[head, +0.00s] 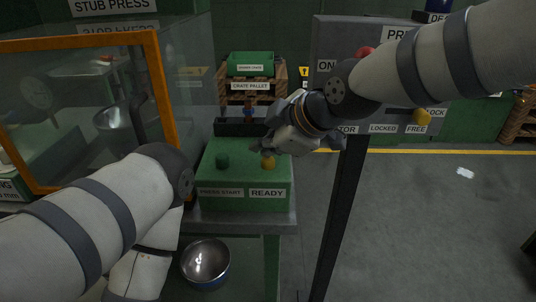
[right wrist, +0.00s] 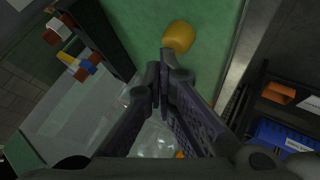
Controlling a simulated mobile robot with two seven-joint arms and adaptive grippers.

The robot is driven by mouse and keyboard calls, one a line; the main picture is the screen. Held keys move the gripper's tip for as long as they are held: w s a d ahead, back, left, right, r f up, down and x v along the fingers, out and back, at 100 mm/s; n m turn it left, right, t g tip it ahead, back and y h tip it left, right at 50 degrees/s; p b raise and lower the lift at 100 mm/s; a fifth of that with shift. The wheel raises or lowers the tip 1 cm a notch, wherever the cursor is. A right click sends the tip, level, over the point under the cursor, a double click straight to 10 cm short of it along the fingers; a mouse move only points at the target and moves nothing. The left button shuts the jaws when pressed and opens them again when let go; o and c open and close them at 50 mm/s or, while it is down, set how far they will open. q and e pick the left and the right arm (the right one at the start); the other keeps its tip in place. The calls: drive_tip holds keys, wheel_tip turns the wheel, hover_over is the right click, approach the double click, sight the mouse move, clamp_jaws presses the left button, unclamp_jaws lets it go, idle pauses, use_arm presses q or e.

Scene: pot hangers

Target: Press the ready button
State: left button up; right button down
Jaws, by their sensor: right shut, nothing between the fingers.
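The ready button is a yellow knob (head: 268,161) on the right of the green control box (head: 243,178), above the label READY. A dark green button (head: 222,160) stands to its left, above the label PRESS START. My right gripper (head: 266,149) is shut and empty, its fingertips just above and behind the yellow knob. In the right wrist view the yellow knob (right wrist: 178,36) lies just beyond the closed fingertips (right wrist: 161,72); I cannot tell whether they touch. My left arm is in the lower left, and its gripper is not visible.
The press's orange-framed guard (head: 158,110) stands open at left. A metal bowl (head: 206,258) sits on a lower level below the box. A grey panel (head: 340,55) on a dark post stands at right. The floor at right is mostly free.

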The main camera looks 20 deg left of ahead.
sight(265, 159)
drive_tip(key=shift+f, duration=0.2)
idle(0.3)
use_arm(q)
drive_tip(key=shift+w+r, duration=0.3)
use_arm(e)
drive_tip(key=shift+r, duration=1.05)
use_arm(q)
drive_tip(key=shift+p, duration=0.3)
